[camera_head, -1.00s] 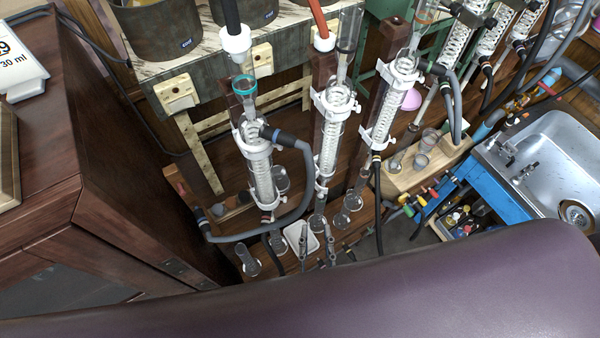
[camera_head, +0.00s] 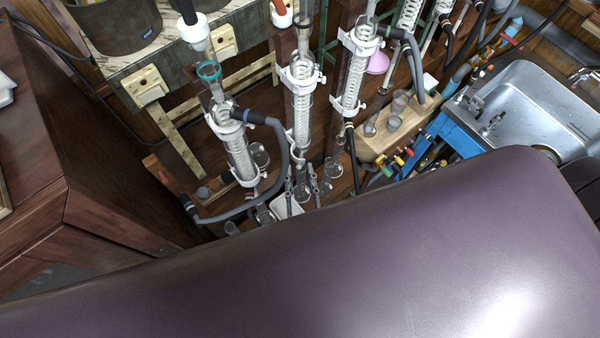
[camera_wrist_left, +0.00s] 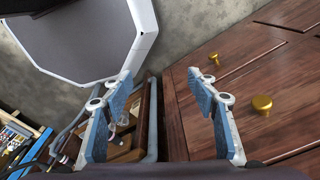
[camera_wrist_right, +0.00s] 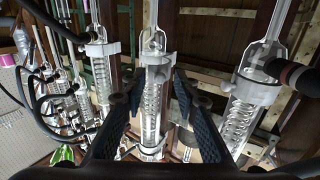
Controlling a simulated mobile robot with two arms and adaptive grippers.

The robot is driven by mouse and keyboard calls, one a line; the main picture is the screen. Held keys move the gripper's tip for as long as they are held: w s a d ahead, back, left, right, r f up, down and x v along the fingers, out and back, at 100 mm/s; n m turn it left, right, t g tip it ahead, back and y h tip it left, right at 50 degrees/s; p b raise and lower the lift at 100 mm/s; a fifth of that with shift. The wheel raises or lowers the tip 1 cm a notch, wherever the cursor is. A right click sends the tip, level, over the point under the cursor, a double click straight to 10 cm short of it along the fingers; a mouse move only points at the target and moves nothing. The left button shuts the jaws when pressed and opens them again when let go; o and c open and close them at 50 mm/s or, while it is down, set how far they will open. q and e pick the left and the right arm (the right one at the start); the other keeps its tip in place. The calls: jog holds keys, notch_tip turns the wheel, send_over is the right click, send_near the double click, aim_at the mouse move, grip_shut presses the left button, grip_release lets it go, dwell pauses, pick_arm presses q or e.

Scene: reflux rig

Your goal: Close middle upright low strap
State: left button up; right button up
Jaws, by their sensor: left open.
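The middle upright (camera_head: 290,105) carries a coiled glass condenser (camera_head: 302,105). A white upper strap (camera_head: 301,76) sits near its top and a white low strap (camera_head: 298,153) near its bottom. I cannot tell whether the low strap is open or shut. My right gripper (camera_head: 301,188) is just below the low strap in the head view. In the right wrist view my right gripper (camera_wrist_right: 157,85) is open, its fingers on either side of the middle condenser, near a pale strap (camera_wrist_right: 156,62). My left gripper (camera_wrist_left: 160,90) is open and empty, out of the head view.
A left condenser (camera_head: 236,150) with a looping grey hose (camera_head: 286,165) and a right condenser (camera_head: 353,85) stand close on both sides. Round flasks (camera_head: 333,168) hang below. A wooden cabinet (camera_head: 95,190) is at left and a sink (camera_head: 535,110) at right.

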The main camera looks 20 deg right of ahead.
pick_arm(q)
jog(key=shift+s, duration=0.55)
pick_arm(e)
grip_shut()
